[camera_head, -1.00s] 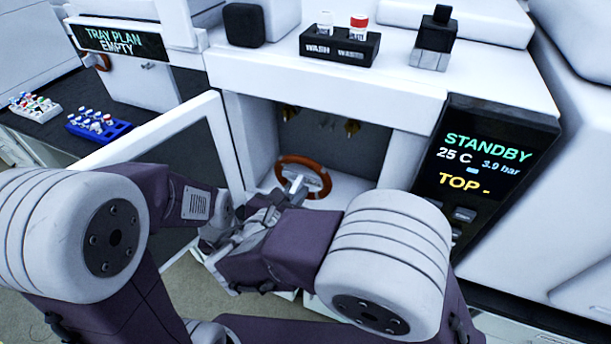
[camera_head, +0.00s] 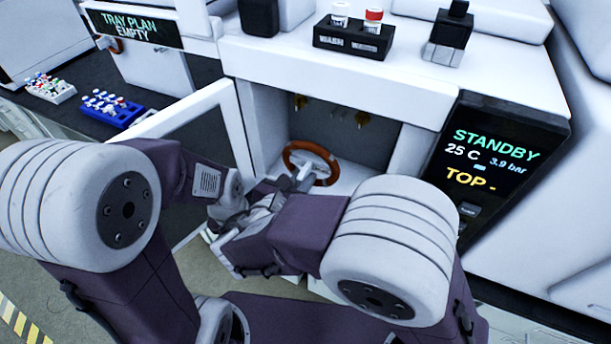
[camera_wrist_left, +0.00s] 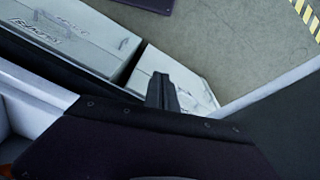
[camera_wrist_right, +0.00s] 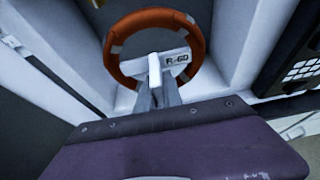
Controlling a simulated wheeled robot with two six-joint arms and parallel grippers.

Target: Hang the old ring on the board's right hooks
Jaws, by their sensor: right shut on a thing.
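The orange-brown ring (camera_head: 312,160) with pale bands is at the opening of the white cabinet bay in the head view. In the right wrist view the ring (camera_wrist_right: 113,62) has a white crossbar marked with letters, partly hidden, and a pale tab. My right gripper (camera_wrist_right: 157,88) is shut on that tab. The dark board (camera_head: 325,128) at the back of the bay carries a brass hook at left (camera_head: 299,102) and one at right (camera_head: 361,120), with small grey hooks between. The ring is below and in front of them. My left gripper (camera_wrist_left: 162,92) looks shut and empty.
An open white door (camera_head: 190,112) stands left of the bay, close to my arms. The bay's right wall and a status screen (camera_head: 485,155) bound the right side. A wash vial rack (camera_head: 352,37) sits on top. Vial trays (camera_head: 110,107) are at far left.

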